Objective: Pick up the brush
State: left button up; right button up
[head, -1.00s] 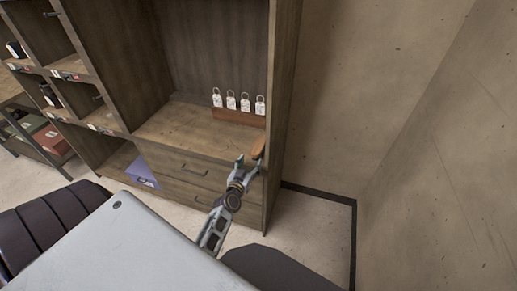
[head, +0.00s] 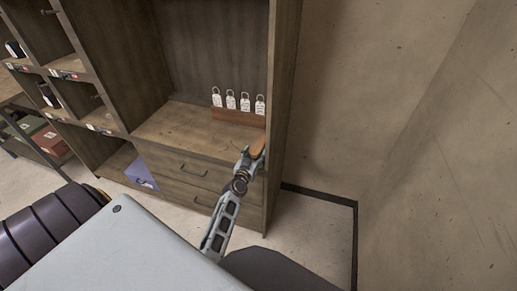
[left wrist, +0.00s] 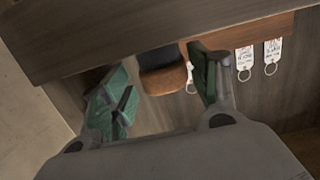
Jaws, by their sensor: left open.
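The brush (head: 258,146) has an orange-brown wooden body and lies at the right front of the cabinet's shelf. In the left wrist view the brush (left wrist: 168,78) shows its wooden body and a dark part, framed between my two fingers. My left gripper (head: 249,158) is open and right at the brush, its fingers apart with nothing gripped. In the left wrist view its green-padded fingertips (left wrist: 163,88) stand on both sides of the brush. I cannot tell whether they touch it. My right gripper is out of view.
Several white tags with rings (head: 231,101) hang on a brown wooden strip (head: 236,117) behind the brush. The cabinet's side panel (head: 284,110) stands close on the right. Drawers (head: 185,169) are below the shelf. The shelf's left part (head: 165,128) is clear.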

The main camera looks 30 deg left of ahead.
aim_at(258, 148)
pick_arm(q)
jog(key=shift+w, duration=0.1)
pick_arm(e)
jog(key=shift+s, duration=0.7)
pick_arm(q)
jog(key=shift+w+a+f+b, duration=0.1)
jog(key=shift+w+a+b, duration=0.2)
jog(key=shift+w, duration=0.25)
jog(key=shift+w+a+f, duration=0.15)
jog(key=shift+w, duration=0.45)
jog(key=shift+w+a+b, duration=0.15)
jog(key=shift+w+b, duration=0.25)
jog(key=shift+w, duration=0.2)
jog(key=shift+w+a+f, duration=0.15)
jog(key=shift+w, duration=0.45)
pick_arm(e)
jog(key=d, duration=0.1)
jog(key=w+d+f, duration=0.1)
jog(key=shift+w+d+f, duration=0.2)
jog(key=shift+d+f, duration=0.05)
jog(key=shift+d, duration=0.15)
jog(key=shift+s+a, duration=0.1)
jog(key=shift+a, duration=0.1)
